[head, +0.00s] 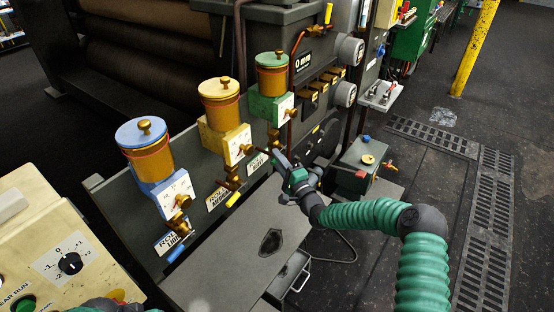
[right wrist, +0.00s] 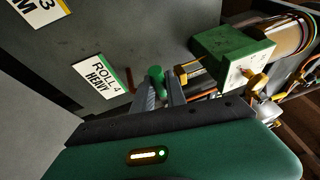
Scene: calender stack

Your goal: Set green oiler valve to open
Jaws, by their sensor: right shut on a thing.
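The green oiler (head: 272,80), a brass jar with a green lid on a green block, is the farthest of three oilers along the machine side. In the right wrist view its green block (right wrist: 225,50) shows at the upper right. Its valve has a green handle (right wrist: 156,74), beside the "ROLL 4 HEAVY" label (right wrist: 101,83). My right gripper (head: 279,160) is below the green block, its fingers shut on the green handle. The handle's end shows between the fingertips; the rest is partly hidden.
The yellow oiler (head: 220,100) and blue oiler (head: 148,150) stand to the left, with their own valves below. A grey ledge (head: 235,250) lies under them. A control panel (head: 55,245) is at the lower left. A small green box (head: 360,168) stands right of my gripper.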

